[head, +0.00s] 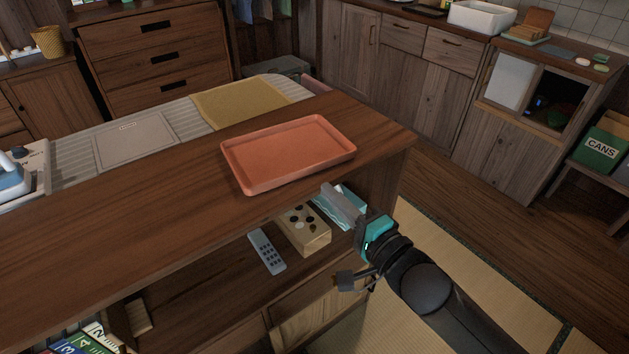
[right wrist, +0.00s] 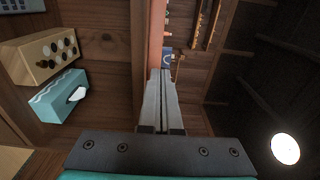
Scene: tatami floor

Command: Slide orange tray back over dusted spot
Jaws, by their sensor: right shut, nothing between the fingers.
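The orange tray (head: 290,155) lies flat on the wooden top of the low shelf unit, near its right end and front edge. In the right wrist view the tray (right wrist: 157,25) shows as a narrow strip just beyond the fingertips. My right gripper (head: 328,191) is shut and empty, its grey fingers in front of the shelf's front edge, just below the tray's near right side. In the right wrist view the shut fingers (right wrist: 160,73) point at the tray; I cannot tell whether they touch it. No dusty patch can be made out. My left gripper is out of view.
On the shelf below are a remote (head: 267,252), a wooden box with round pieces (head: 304,230) and a tissue box (head: 350,205), close to my right gripper. The wooden top (head: 130,215) is bare left of the tray. A yellow mat (head: 240,100) lies behind it.

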